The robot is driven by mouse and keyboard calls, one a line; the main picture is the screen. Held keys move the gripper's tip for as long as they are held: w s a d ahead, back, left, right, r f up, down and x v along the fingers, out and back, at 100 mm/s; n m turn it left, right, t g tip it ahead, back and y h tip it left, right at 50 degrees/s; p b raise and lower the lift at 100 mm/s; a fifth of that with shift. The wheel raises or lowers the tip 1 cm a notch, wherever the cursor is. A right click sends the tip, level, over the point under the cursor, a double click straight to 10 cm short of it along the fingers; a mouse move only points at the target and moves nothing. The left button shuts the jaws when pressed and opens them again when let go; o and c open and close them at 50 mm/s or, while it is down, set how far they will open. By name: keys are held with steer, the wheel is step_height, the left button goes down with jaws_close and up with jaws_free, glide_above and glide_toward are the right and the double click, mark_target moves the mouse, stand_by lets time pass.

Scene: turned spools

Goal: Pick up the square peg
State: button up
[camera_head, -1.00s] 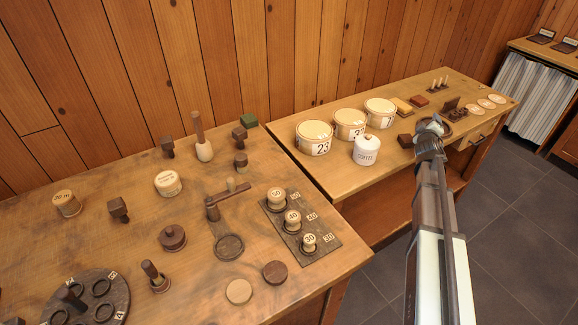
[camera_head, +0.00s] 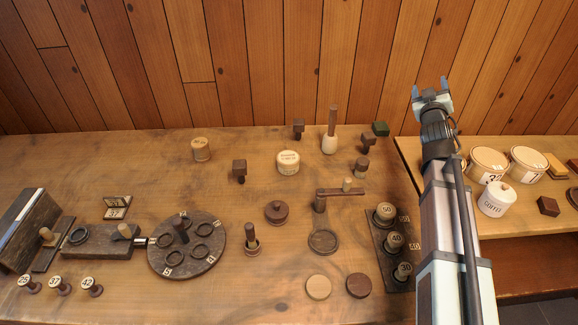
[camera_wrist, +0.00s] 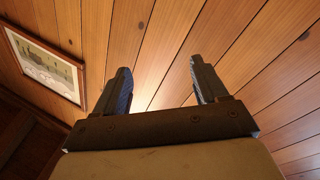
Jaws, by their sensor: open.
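Several small dark pegs with block-like heads stand on the wooden bench: one left of centre (camera_head: 239,168), one at the back (camera_head: 298,127) and one towards the right (camera_head: 368,142). Which of them is the square peg I cannot tell for sure. My gripper (camera_head: 430,86) is raised at the right, with the plank wall behind it, well apart from these pegs. In the wrist view my gripper (camera_wrist: 160,75) has its two fingers spread with nothing between them, facing the wall. No peg shows in the wrist view.
The bench also bears a round dark ring plate (camera_head: 157,262), a pale-based pestle-like tool (camera_head: 330,143), a lidded pot (camera_head: 288,162) and a numbered spool board (camera_head: 378,262). A second bench with round tins (camera_head: 528,165) stands right. The bench's left back is clear.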

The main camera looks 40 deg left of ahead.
steer(key=s+a+r+g+y, duration=0.1)
steer(key=s+a+r+y, duration=0.15)
steer(key=s+a, duration=0.55)
steer(key=s+a+r+g+y, duration=0.2)
steer(key=s+a+r, duration=0.1)
steer(key=s+a, duration=0.45)
steer(key=g, duration=0.4)
glide_above(239, 168)
steer(key=w+d, duration=0.3)
steer(key=w, duration=0.6)
step_height(239, 168, down, 10)
steer(key=s+d+f+m+g+h, duration=0.1)
steer(key=s+f+m+h, duration=0.15)
steer(key=s+f, duration=0.9)
steer(key=shift+h, duration=0.4)
steer(key=shift+s+a+r+x, duration=0.1)
steer(key=shift+x, duration=0.8)
steer(key=shift+s+a+r+x, duration=0.1)
steer(key=shift+a+x, duration=0.05)
steer(key=shift+x, duration=0.75)
steer(key=shift+s+a+r+x, duration=0.1)
steer(key=shift+x, duration=0.75)
steer(key=c, duration=1.1)
steer(key=shift+o, duration=0.2)
steer(key=shift+r, duration=0.1)
steer(key=shift+r, duration=4.95)
